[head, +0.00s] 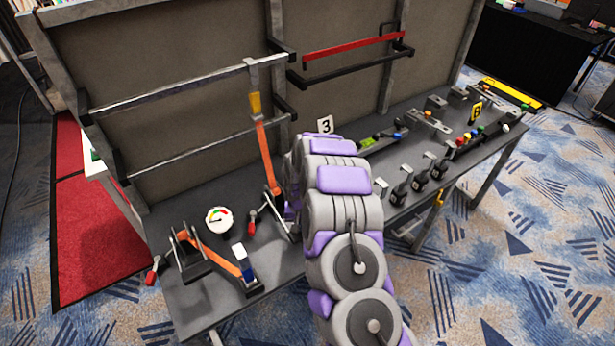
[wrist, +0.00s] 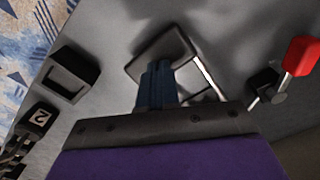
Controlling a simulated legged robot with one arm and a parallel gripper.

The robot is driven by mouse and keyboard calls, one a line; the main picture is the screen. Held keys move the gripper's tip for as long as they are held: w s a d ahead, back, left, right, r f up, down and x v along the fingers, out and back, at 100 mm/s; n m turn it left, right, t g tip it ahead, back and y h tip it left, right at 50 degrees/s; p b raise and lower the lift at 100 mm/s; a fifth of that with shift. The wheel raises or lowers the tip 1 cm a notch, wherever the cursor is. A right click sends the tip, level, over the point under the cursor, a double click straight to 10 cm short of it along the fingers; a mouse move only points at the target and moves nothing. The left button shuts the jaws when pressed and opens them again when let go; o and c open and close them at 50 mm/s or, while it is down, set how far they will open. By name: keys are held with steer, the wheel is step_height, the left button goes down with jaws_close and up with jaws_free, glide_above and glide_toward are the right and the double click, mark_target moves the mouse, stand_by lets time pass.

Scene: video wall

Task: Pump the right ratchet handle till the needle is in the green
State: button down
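The right ratchet (head: 272,192) stands on the dark bench with an orange strap (head: 264,150) rising to a yellow piece above. A red-tipped lever (head: 252,222) is on its left side. My arm covers the ratchet's right part and hides my gripper in the head view. In the wrist view a dark handle frame with bright metal bars (wrist: 203,72) is just ahead of my gripper (wrist: 158,80). A narrow bluish-dark piece overlaps the frame; I cannot tell whether the fingers are shut on it.
A left ratchet (head: 188,250) with an orange strap lies beside the gauge. A red knob (wrist: 300,56) is close on the right in the wrist view. Black levers (head: 420,178) and further controls line the bench's right. A metal-framed panel (head: 180,65) stands behind.

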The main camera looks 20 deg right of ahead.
step_height(320, 180, up, 10)
steer(key=p, duration=0.3)
steer(key=shift+f, duration=0.25)
steer(key=shift+s, duration=0.1)
stand_by(0.5)
steer(key=s+a+r+n, duration=0.2)
steer(key=s+r, duration=1.4)
steer(key=r, duration=0.4)
steer(key=s+d+r+g, duration=0.1)
steer(key=s+r, duration=0.2)
steer(key=s, duration=1)
steer(key=s+d+r, duration=0.1)
steer(key=s+r, duration=0.3)
steer(key=s, duration=0.9)
steer(key=shift+r+g, duration=0.2)
steer(key=shift+g, duration=0.2)
